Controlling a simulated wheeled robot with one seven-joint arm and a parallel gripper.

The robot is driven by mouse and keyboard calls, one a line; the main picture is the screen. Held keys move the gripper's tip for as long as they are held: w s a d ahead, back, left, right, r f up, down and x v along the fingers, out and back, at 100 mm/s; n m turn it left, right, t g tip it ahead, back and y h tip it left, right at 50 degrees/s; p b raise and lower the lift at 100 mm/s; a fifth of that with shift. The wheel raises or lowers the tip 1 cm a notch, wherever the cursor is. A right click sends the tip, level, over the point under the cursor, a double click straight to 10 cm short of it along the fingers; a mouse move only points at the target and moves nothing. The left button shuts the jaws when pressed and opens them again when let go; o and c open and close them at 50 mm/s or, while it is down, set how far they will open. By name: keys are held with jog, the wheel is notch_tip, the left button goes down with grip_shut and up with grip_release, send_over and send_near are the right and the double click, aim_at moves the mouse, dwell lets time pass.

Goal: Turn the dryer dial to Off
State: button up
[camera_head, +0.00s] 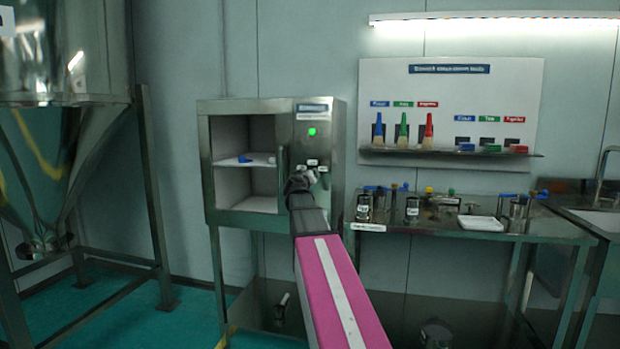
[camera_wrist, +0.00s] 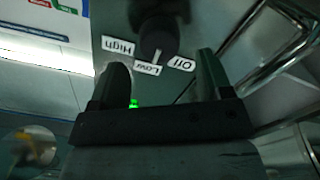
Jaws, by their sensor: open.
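The dryer (camera_head: 228,107) is a steel cabinet with an open-looking compartment on the left and a control panel on the right. Its dial (camera_wrist: 158,38) is a dark round knob in the wrist view, where the panel appears upside down. The labels High, Low and Off sit around the dial; its light mark appears to face Low. My gripper (camera_wrist: 161,60) is open, with one finger on each side of the dial; I cannot tell whether either touches it. In the head view my gripper (camera_head: 299,183) is at the panel and largely hides the dial.
A green light (camera_head: 312,131) is lit above the dial. A handle (camera_head: 283,172) stands at the compartment's edge, left of the panel. A steel table (camera_head: 470,230) with jars and a white tray (camera_head: 481,223) is to the right. A large hopper frame (camera_head: 155,190) stands at left.

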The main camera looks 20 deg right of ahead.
jog(key=x, duration=0.3)
jog(key=shift+w+d, duration=0.15)
jog(key=shift+w, duration=0.05)
jog(key=c, duration=0.9)
jog(key=shift+n, duration=0.3)
jog(key=n, duration=1.1)
jog(key=shift+f, duration=0.2)
jog(key=shift+n, duration=0.3)
